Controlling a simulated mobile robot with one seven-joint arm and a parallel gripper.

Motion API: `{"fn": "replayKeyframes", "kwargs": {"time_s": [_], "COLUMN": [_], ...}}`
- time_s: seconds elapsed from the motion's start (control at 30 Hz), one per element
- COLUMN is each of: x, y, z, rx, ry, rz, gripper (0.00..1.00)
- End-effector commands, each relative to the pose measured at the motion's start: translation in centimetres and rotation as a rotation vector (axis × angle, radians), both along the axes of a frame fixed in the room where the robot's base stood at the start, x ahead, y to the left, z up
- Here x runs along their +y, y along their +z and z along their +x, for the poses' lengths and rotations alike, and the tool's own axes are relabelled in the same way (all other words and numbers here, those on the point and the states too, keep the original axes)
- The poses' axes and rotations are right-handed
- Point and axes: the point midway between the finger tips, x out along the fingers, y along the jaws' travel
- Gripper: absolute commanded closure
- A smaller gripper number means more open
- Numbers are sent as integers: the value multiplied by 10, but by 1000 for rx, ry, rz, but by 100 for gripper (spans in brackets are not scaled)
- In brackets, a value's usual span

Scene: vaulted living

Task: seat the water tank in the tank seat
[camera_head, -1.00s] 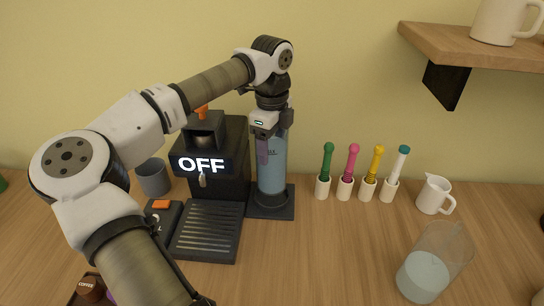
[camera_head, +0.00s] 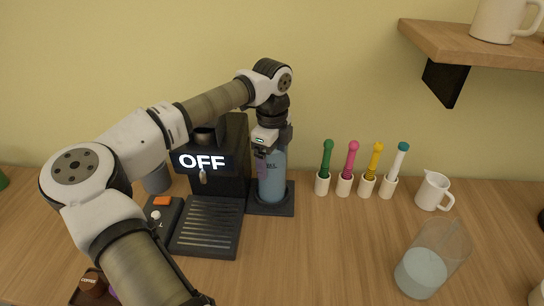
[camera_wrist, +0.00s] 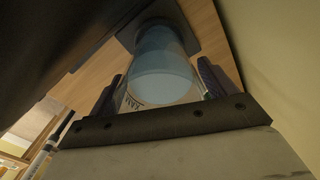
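The water tank (camera_head: 272,180) is a clear blue cylinder with dark lettering. It stands upright, its lower end on the dark square tank seat (camera_head: 287,207) beside the coffee machine (camera_head: 235,170). Its foot looks level with the seat; the exact fit is too small to tell. My gripper (camera_head: 271,145) is over the tank's top, pointing down, and hides its upper end. In the wrist view the tank (camera_wrist: 162,65) lies between my two fingers (camera_wrist: 160,90), which are spread apart with narrow gaps beside it. The seat's dark plate (camera_wrist: 200,25) shows beyond the tank.
The machine's display reads OFF. Several coloured-handled tools (camera_head: 353,165) stand in white holders to the right. A white pitcher (camera_head: 432,192) and a glass jug (camera_head: 425,270) are farther right. A wooden shelf (camera_head: 470,45) juts out at upper right. The counter between is free.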

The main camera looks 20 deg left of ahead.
Motion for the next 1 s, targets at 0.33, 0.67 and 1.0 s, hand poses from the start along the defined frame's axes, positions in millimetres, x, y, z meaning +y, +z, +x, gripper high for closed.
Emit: {"fn": "replayKeyframes", "kwargs": {"time_s": [0.33, 0.67, 1.0], "x": [0, 1, 0], "y": [3, 55, 114], "z": [0, 1, 1], "rx": [0, -4, -1], "ry": [0, 3, 0], "rz": [0, 5, 2], "gripper": [13, 13, 13]}}
